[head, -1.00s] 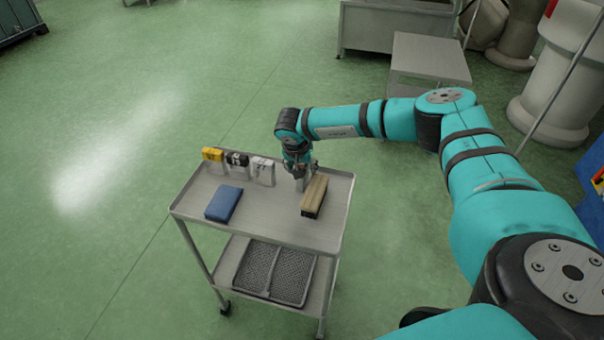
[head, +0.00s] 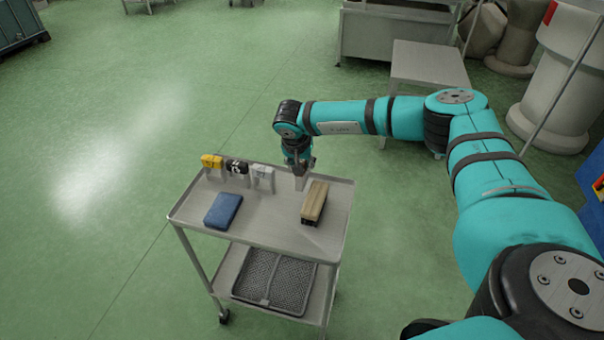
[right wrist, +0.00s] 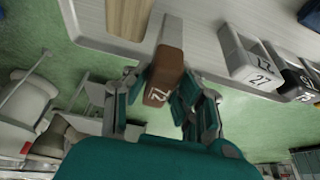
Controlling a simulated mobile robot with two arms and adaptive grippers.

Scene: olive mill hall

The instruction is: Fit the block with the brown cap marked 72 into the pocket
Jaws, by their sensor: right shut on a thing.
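My right gripper (right wrist: 158,100) is shut on the block with the brown cap (right wrist: 163,75) in the right wrist view; its cap reads 72 and its body is pale. In the head view my right gripper (head: 298,166) is over the back right of the steel cart top (head: 265,220), with the block's pale body (head: 300,183) below it, behind the tan box. I cannot tell whether the block's foot touches the cart. I cannot make out a pocket in these frames. My left gripper is out of view.
A tan box (head: 314,202) lies close in front of the held block. A white-capped block marked 27 (head: 262,178), a black-capped block (head: 237,168) and a yellow-capped block (head: 212,162) stand at the back left. A blue case (head: 223,211) lies in front. The cart's middle is bare.

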